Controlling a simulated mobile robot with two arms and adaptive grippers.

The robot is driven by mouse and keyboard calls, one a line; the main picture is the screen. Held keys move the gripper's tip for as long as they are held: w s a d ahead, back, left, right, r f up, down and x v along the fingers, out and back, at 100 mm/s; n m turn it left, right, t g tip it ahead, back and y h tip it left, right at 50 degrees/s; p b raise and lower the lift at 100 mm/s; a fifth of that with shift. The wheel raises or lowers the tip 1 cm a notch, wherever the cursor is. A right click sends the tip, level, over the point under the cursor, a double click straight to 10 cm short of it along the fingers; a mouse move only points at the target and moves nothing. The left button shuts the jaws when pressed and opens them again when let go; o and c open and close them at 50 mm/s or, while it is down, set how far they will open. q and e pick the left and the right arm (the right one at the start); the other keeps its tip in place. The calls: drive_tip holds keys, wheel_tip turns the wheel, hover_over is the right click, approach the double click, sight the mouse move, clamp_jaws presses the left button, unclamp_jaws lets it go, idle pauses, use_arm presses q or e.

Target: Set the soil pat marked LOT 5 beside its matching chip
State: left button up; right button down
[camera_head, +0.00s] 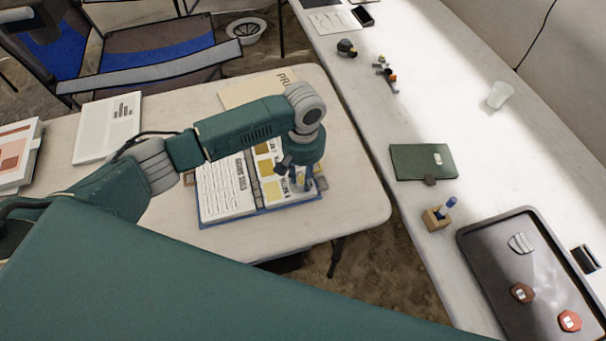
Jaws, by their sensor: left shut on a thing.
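My left gripper (301,184) points down over the right page of an open chart book (226,188), shut on the soil pat. The pat is almost wholly hidden by the fingers, and its mark cannot be read. The right page carries yellow and ochre colour chips (271,190), partly covered by my gripper and arm. I cannot tell whether the pat touches the page. A brown pat (522,293) and a red pat (569,320) with small white labels lie in the dark tray (478,262) at the lower right. My right gripper is not in view.
A green notebook (421,161), a wooden holder with a blue pen (437,218) and a white cup (498,95) stand on the right table. A pale sherd (520,243) lies in the tray. A folder (257,90) lies behind the book. A gap separates the tables.

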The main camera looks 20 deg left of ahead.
sight(303, 179)
use_arm(q)
drive_tip(key=shift+f, duration=0.1)
drive_tip(key=o, duration=1.1)
drive_tip(key=shift+r, duration=0.35)
wheel_tip(303, 179, up, 11)
drive_tip(key=shift+r, duration=0.15)
